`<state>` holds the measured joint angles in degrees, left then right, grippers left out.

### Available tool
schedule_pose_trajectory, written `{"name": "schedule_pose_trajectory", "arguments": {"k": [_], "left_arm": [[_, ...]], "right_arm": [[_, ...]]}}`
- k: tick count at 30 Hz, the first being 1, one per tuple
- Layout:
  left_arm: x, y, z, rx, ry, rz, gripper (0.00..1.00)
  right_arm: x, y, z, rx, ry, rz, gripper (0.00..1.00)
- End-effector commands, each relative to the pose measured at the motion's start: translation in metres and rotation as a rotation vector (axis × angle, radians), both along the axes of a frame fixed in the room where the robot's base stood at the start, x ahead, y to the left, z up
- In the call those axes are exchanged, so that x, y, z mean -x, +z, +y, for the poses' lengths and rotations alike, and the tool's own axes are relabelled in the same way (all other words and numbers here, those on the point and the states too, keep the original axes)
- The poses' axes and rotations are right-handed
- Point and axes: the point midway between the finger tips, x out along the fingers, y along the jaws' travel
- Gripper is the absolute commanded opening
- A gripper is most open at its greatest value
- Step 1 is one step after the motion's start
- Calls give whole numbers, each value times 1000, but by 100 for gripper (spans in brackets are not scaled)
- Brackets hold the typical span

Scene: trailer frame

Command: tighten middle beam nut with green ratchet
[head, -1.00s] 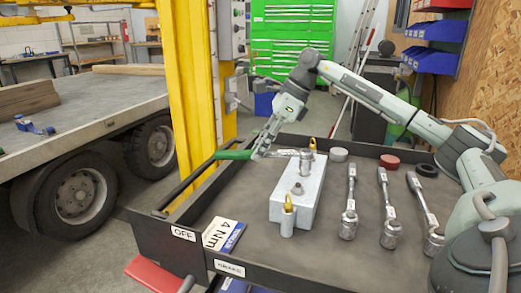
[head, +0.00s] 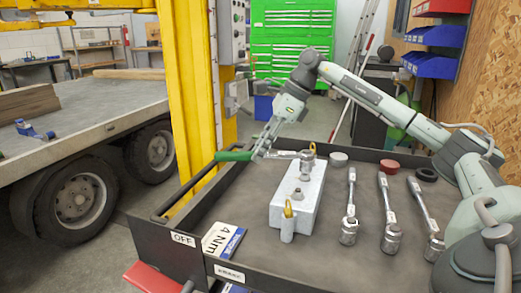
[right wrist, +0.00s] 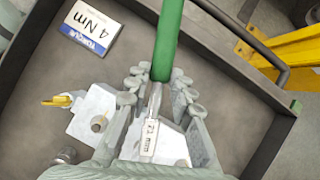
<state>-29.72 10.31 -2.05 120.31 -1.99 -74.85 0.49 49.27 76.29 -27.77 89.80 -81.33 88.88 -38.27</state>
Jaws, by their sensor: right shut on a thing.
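The green ratchet has a green handle (head: 233,155) and a metal head with a socket (head: 306,164). My right gripper (head: 264,146) is shut on its metal shaft beside the handle; the right wrist view also shows the handle (right wrist: 168,35). The ratchet lies roughly level above the grey beam (head: 284,217), its head over the beam's far part. The middle beam nut (head: 297,193) shows bare on top, nearer than the socket. I cannot tell whether the socket touches anything. My left gripper is out of view.
The beam is on a dark tray-topped cart (head: 250,255) with raised edges. Several metal ratchets (head: 349,215) lie right of the beam. Round caps, one red (head: 389,166), sit behind them. A "4 Nm" card (head: 222,238) lies front left. A yellow post (head: 187,90) stands beyond the left edge.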

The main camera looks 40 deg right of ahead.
Motion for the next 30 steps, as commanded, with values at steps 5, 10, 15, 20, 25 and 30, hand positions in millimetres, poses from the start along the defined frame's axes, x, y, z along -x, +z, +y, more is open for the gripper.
{"name": "schedule_pose_trajectory", "arguments": {"k": [5, 10, 15, 20, 25, 30], "left_arm": [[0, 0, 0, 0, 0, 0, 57], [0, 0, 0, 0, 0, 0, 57], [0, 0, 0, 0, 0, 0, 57], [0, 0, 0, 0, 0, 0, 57], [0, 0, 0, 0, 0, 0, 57], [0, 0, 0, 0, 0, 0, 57]], "right_arm": [[0, 4, 0, -1, -1, -3, 0], [0, 4, 0, -1, -1, -3, 0], [-1, 16, 0, -2, -1, -7, 0], [-1, 31, 0, -2, -1, -7, 0], [-1, 43, 0, -1, -1, -5, 0], [0, 44, 0, 0, -1, -3, 0]]}}
